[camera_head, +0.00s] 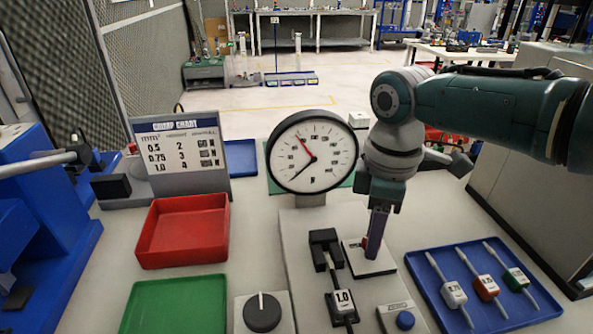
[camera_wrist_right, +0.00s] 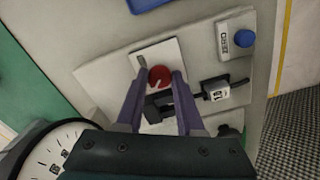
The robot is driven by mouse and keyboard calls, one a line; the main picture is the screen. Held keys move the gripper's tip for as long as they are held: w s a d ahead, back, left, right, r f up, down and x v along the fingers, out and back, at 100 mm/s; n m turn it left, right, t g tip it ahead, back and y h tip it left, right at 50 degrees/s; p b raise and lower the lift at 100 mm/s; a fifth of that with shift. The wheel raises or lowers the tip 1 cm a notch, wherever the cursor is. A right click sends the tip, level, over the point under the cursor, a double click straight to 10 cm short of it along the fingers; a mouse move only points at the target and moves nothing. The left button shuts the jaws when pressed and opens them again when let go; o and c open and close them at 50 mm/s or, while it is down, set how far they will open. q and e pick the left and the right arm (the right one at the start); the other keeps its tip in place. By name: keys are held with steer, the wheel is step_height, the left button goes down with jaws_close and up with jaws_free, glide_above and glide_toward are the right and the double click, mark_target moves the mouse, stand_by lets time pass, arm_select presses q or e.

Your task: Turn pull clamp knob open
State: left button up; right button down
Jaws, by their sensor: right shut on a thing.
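The red clamp knob (camera_wrist_right: 160,77) with a pale pointer mark sits on a white plate (camera_wrist_right: 152,52) in the wrist view. My right gripper (camera_wrist_right: 160,80) has its two purple fingers shut on the knob, one on each side. In the head view the right gripper (camera_head: 371,246) points down at the white plate (camera_head: 384,268), and its fingers hide most of the red knob (camera_head: 364,242). A black clamp block (camera_head: 323,238) stands left of the plate, with a cable piece tagged 1.0 (camera_head: 342,299) in front of it. My left gripper is not in view.
A round dial gauge (camera_head: 325,165) stands behind the clamp. A blue button (camera_head: 405,320) and a black dial (camera_head: 262,311) are near the front. A blue tray (camera_head: 430,275) with tagged pieces lies right. Red (camera_head: 160,262) and green (camera_head: 135,302) trays and a chart (camera_head: 182,150) are left.

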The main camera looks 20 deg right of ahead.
steer(key=c, duration=0.5)
jaws_free()
step_height(320, 180, up, 10)
steer(key=shift+p, duration=1.2)
